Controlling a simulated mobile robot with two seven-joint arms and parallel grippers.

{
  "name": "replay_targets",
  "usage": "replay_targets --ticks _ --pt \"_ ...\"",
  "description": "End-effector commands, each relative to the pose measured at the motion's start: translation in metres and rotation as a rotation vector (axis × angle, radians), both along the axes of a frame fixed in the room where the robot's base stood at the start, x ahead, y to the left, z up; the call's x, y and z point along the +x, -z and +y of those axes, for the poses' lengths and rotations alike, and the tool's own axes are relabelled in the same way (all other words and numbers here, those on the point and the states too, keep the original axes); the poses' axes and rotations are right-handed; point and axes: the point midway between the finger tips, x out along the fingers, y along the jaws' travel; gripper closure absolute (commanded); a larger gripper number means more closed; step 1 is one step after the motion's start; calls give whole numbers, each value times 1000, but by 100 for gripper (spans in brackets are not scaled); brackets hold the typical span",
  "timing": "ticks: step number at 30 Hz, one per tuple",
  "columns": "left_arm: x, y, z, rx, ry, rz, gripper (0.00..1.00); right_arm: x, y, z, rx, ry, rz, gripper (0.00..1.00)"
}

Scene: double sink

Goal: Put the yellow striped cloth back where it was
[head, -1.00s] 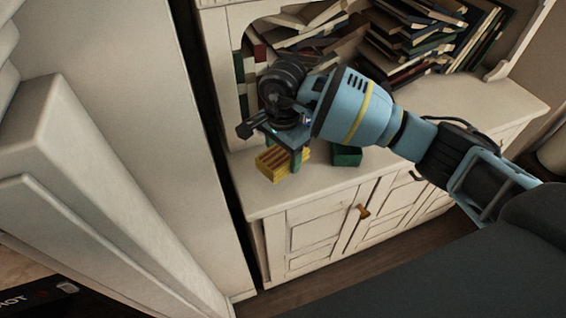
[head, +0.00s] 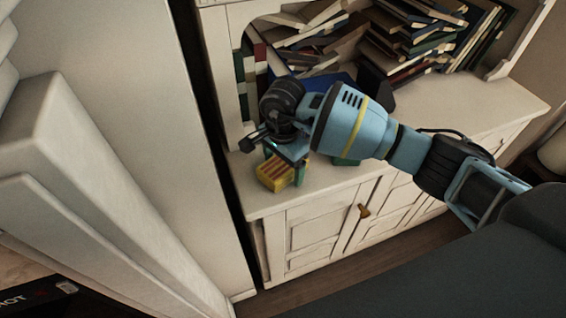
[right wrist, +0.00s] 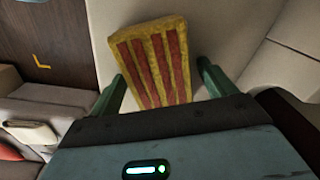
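The yellow cloth with red stripes (head: 272,174) is at the left end of the white cabinet's top (head: 262,205) in the head view. It looks like a thick folded block. In the right wrist view the cloth (right wrist: 152,62) reaches between and beyond the fingertips. My right gripper (head: 284,160) is at the cloth, with its green fingers (right wrist: 162,85) apart on either side. A clear gap shows between the cloth and the right-hand finger; the left-hand finger is close to the cloth's edge. My left gripper is not in view.
Piled books (head: 400,40) fill the shelf behind the cabinet top. A dark green object (head: 345,161) is mostly hidden under my right arm. A tall pale panel (head: 130,100) stands left of the cabinet. The cabinet top is bare toward the right (head: 470,100).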

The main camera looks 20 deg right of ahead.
Motion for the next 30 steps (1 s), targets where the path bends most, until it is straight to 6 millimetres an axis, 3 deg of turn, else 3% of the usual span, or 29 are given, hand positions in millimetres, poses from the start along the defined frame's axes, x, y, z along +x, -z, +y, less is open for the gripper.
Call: replay_targets --ticks 6,11,24,30 --pt "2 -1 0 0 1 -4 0 0 -2 0 0 0 0 17" --pt "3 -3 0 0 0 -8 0 1 -15 0 1 -1 -3 17" --pt "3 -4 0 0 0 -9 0 0 -98 0 0 -1 -3 17" --pt "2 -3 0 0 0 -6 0 0 -119 0 0 0 -1 17"
